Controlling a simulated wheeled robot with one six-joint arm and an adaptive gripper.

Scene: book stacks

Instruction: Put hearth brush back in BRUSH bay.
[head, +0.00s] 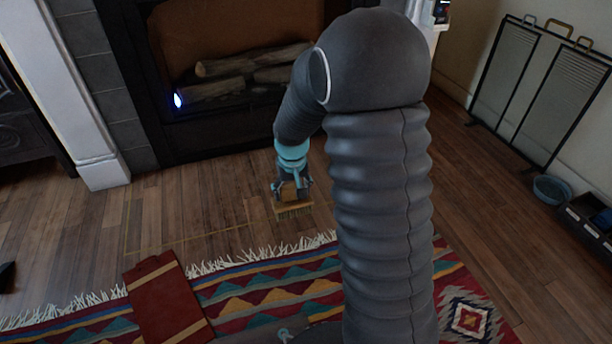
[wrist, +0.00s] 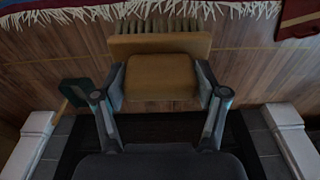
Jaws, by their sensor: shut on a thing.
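My gripper (head: 292,186) is shut on the hearth brush (head: 294,208), above the wooden floor between the fireplace and the rug. In the wrist view the brush's tan wooden block (wrist: 156,77) sits between the two fingers of my gripper (wrist: 160,88), with its wider head and pale bristles beyond the fingertips. In the head view the bristles point down. A dark compartmented box (head: 583,224) stands at the right edge, partly cut off. No BRUSH label can be read, so I cannot tell which bay is the brush's.
A fireplace (head: 215,118) with logs stands behind my gripper. A fringed patterned rug (head: 270,291) bears a dark red folded item (head: 168,303). A folding screen (head: 540,85) and a blue-grey bowl (head: 552,189) are on the right. Bare floor (head: 480,200) lies between.

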